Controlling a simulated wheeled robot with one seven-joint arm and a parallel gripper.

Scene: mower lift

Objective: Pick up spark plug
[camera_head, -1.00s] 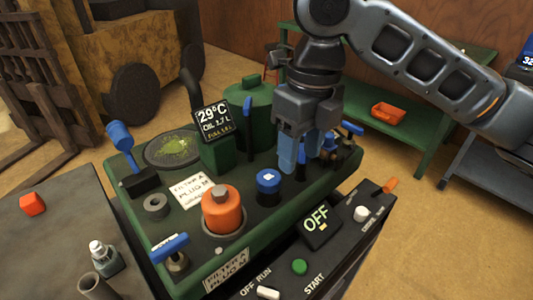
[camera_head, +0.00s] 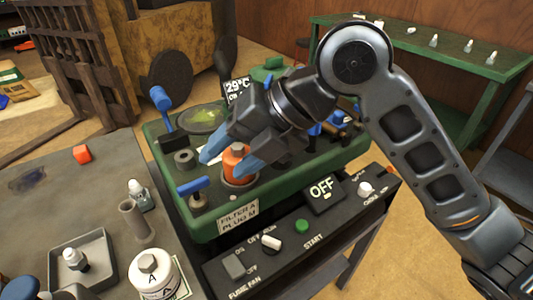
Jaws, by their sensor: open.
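A small white-and-grey piece that looks like a spark plug (camera_head: 75,258) stands in a shallow grey tray (camera_head: 53,277) at lower left. A similar white-topped piece (camera_head: 139,190) stands in a dark holder on the grey bench. More small white-topped pieces (camera_head: 434,40) stand on the green table at the back right. My gripper (camera_head: 229,158) is open, with two blue fingers pointing down and left. It hangs over the green machine, in front of part of an orange cylinder (camera_head: 238,177). I cannot tell whether it touches it. The gripper is well apart from the tray.
The green machine (camera_head: 205,228) carries a blue-headed lever (camera_head: 161,100) and a blue T-handle (camera_head: 199,188). A grey tube (camera_head: 136,222) and a white canister marked A (camera_head: 153,277) stand beside the tray. The bench's middle left is mostly clear.

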